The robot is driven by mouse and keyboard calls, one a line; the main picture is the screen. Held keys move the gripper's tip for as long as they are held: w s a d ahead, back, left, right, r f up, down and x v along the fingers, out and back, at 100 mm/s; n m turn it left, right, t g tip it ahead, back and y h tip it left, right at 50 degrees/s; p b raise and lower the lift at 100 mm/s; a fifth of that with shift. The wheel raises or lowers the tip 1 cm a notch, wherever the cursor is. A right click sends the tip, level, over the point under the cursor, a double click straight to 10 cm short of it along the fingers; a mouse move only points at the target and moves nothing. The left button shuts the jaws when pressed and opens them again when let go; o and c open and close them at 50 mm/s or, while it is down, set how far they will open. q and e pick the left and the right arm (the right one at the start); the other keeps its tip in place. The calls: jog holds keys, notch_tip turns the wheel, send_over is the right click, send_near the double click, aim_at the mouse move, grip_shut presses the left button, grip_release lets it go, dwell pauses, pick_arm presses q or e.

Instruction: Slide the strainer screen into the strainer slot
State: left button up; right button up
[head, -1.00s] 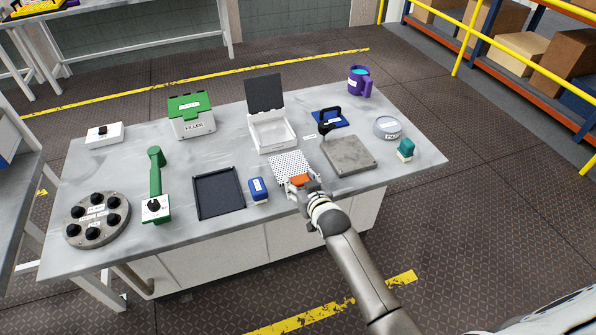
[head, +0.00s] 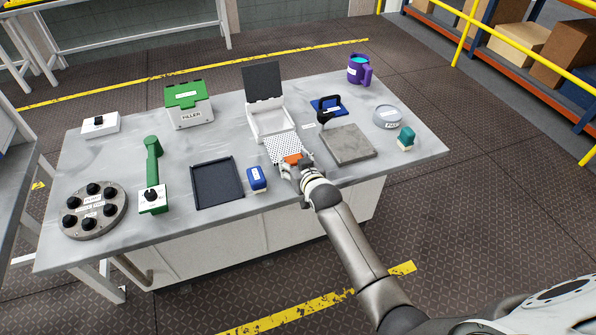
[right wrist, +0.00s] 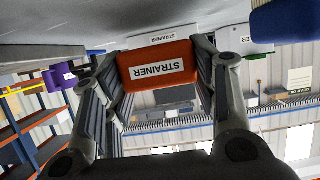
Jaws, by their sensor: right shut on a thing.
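The strainer screen is a white perforated plate (head: 285,145) with an orange handle (head: 292,159). My right gripper (head: 290,168) is shut on this handle, at the table's front side. The right wrist view shows the orange handle (right wrist: 158,68), labelled STRAINER, between my right gripper's fingers (right wrist: 160,85). A white box (head: 270,124) with a raised dark lid stands just behind the screen. The screen's far edge is at the box's front; I cannot tell whether it has entered an opening. A second STRAINER label (right wrist: 172,38) shows beyond the handle. My left gripper is not in view.
A blue block (head: 257,179) and a black tray (head: 217,182) lie left of the screen. A grey slab (head: 346,145) lies close on its right, with a black-handled blue piece (head: 327,106) behind. A green-lidded filler box (head: 188,107) stands at the back left.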

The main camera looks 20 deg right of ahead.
jog(key=shift+w, duration=0.7)
jog(key=shift+r, duration=0.15)
jog(key=shift+r, duration=0.15)
jog(key=shift+f, duration=0.2)
jog(key=shift+w, duration=0.6)
dwell(0.7)
jog(key=shift+w+r, duration=0.1)
jog(key=shift+w, duration=1)
dwell(0.6)
jog(key=shift+w+a, duration=0.1)
jog(key=shift+w, duration=0.3)
dwell(0.3)
